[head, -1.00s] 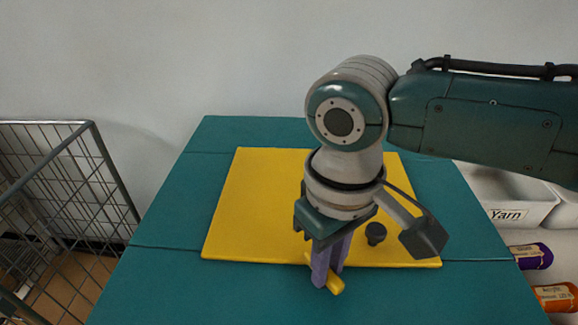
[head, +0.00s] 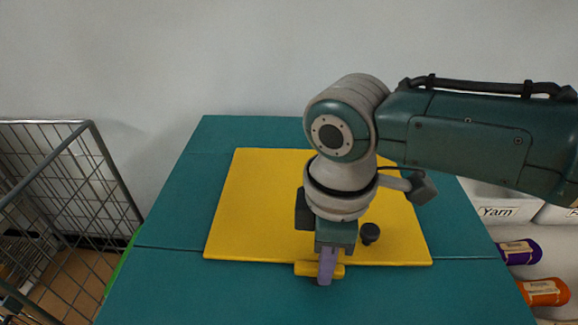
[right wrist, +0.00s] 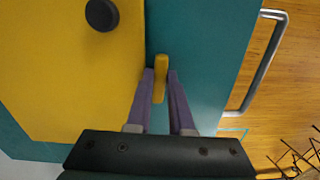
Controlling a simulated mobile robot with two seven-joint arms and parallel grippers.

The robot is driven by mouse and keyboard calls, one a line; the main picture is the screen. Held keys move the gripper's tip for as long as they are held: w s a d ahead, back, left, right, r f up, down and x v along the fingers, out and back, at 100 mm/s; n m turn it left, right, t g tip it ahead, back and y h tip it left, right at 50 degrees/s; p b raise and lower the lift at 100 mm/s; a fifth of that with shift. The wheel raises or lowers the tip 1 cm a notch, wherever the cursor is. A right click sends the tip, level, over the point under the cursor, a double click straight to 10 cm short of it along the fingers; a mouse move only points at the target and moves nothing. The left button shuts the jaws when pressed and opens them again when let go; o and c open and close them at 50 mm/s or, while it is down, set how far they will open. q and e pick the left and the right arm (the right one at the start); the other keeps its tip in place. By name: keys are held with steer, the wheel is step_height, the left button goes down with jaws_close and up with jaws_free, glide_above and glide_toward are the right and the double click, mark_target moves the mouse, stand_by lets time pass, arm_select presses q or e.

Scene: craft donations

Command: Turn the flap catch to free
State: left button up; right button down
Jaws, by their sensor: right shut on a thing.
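The yellow flap (head: 262,200) lies flat on the teal top, with a dark round knob (head: 370,233) near its front edge. The flap catch (head: 304,268) is a small yellow bar at the front edge of the flap. It lies along that edge, on the teal side, as the right wrist view of the catch (right wrist: 160,78) shows. My right gripper (head: 326,280) points down with its purple fingers on either side of the catch, shut on it. The fingers hide the catch's middle in the head view. My left gripper is not in view.
The teal top (head: 185,225) is otherwise clear. A wire cage cart (head: 60,200) stands at the left. A metal handle (right wrist: 262,65) shows in the right wrist view.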

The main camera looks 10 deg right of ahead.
steer(key=shift+n, duration=0.5)
steer(key=c, duration=0.8)
jaws_free()
step_height(320, 180, up, 10)
steer(key=p, duration=0.1)
steer(key=shift+p, duration=0.3)
